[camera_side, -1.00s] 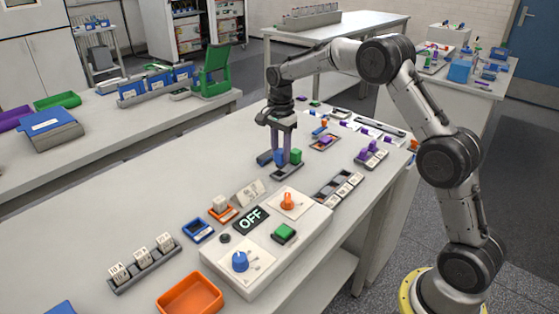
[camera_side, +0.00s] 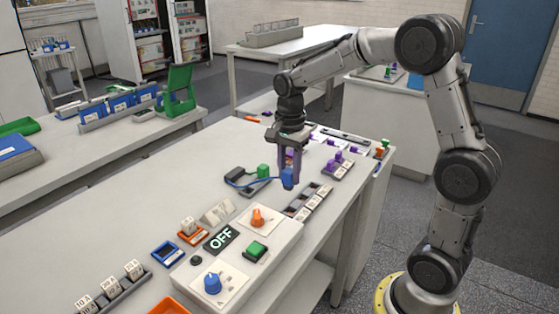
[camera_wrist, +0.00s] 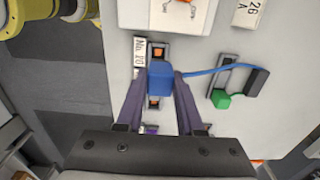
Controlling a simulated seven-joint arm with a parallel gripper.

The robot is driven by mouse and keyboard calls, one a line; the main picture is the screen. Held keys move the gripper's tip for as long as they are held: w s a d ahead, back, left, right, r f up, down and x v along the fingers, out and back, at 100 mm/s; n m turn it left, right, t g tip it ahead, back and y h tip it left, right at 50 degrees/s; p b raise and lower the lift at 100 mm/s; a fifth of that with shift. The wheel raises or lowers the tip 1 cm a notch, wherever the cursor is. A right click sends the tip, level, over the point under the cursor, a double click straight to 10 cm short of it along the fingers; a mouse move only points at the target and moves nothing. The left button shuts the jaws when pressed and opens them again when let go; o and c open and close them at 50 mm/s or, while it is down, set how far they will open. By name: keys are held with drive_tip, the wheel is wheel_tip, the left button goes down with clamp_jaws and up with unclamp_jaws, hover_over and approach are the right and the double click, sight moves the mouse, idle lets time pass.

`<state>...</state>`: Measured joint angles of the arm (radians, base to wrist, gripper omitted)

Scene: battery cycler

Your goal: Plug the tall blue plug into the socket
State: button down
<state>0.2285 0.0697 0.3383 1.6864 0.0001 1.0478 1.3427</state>
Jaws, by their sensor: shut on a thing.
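My gripper (camera_side: 288,172) is shut on the tall blue plug (camera_side: 288,180), which hangs upright above the table. In the wrist view the plug (camera_wrist: 160,78) sits between my two fingertips (camera_wrist: 160,80). A blue cable (camera_wrist: 215,70) runs from it to a dark block (camera_wrist: 258,82). A dark socket strip (camera_wrist: 147,52) with orange-floored openings lies beneath the plug in that view, and the plug hides its middle. In the side view, a strip with several dark openings and white labels (camera_side: 308,203) lies to the plug's lower right, apart from it.
A green plug (camera_side: 263,170) stands in a dark holder (camera_side: 258,187) left of my gripper. A white panel (camera_side: 240,285) with knobs and an OFF display is nearer the camera. Purple plugs (camera_side: 340,158) stand in a rack at the right.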

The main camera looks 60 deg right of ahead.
drive_tip(key=shift+s+d+f, duration=0.1)
drive_tip(key=shift+f, duration=0.35)
drive_tip(key=shift+s+d+f, duration=0.1)
drive_tip(key=shift+f, duration=3.6)
drive_tip(key=shift+f, duration=0.2)
drive_tip(key=shift+c, duration=2.3)
unclamp_jaws()
